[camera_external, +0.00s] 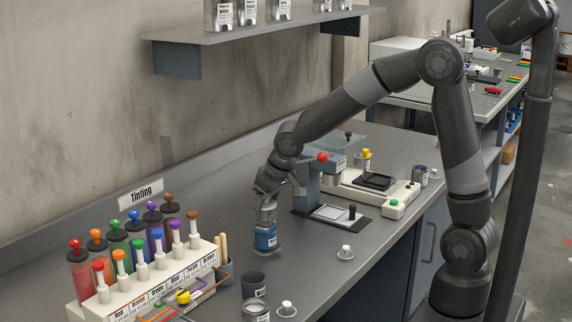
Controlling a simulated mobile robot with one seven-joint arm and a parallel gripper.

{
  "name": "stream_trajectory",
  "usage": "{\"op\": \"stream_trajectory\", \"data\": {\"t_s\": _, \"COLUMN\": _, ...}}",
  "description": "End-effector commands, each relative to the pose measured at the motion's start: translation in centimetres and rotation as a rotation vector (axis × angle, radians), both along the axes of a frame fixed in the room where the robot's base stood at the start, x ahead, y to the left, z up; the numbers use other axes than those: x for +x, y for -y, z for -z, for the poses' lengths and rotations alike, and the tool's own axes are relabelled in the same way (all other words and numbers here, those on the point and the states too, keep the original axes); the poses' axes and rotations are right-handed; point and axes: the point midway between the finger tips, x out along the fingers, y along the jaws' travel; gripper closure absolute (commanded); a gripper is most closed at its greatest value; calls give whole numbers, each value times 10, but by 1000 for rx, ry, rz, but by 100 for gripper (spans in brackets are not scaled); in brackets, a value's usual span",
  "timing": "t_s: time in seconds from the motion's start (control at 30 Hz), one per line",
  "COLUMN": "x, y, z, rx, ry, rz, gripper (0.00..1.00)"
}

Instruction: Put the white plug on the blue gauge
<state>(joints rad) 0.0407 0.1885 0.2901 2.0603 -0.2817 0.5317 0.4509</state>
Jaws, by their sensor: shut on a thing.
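My gripper (267,207) points straight down at the middle of the bench. It is shut at the top of a small blue-labelled can (266,239), which is upright at or just above the bench top. The fingers hide the can's top, and contact with the bench cannot be told. The can may be the blue gauge; I cannot be sure. A small white knob on a pale disc (345,252) sits on the bench to the right of the can. A similar white-knobbed piece (286,308) sits near the front edge. Which one is the white plug cannot be told.
A rack (159,284) of coloured-top dispensers stands at the left. A dark cup (253,284) and a metal cup (256,311) stand in front of the can. A press with a red knob (322,157) and a white balance-like device (391,209) stand behind. Bench around the can is clear.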

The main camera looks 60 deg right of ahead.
Motion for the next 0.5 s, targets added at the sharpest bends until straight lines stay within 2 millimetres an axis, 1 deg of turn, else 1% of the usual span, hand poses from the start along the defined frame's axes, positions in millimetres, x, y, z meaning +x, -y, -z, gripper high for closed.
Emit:
{"op": "stream_trajectory", "data": {"t_s": 0.17, "x": 0, "y": 0, "z": 3, "rx": 0, "ry": 0, "rz": 0, "gripper": 74}}
{"op": "stream_trajectory", "data": {"t_s": 0.2, "x": 0, "y": 0, "z": 3, "rx": 0, "ry": 0, "rz": 0, "gripper": 46}}
{"op": "stream_trajectory", "data": {"t_s": 0.43, "x": 0, "y": 0, "z": 2, "rx": 0, "ry": 0, "rz": 0, "gripper": 27}}
{"op": "stream_trajectory", "data": {"t_s": 0.5, "x": 0, "y": 0, "z": 2, "rx": 0, "ry": 0, "rz": 0, "gripper": 26}}
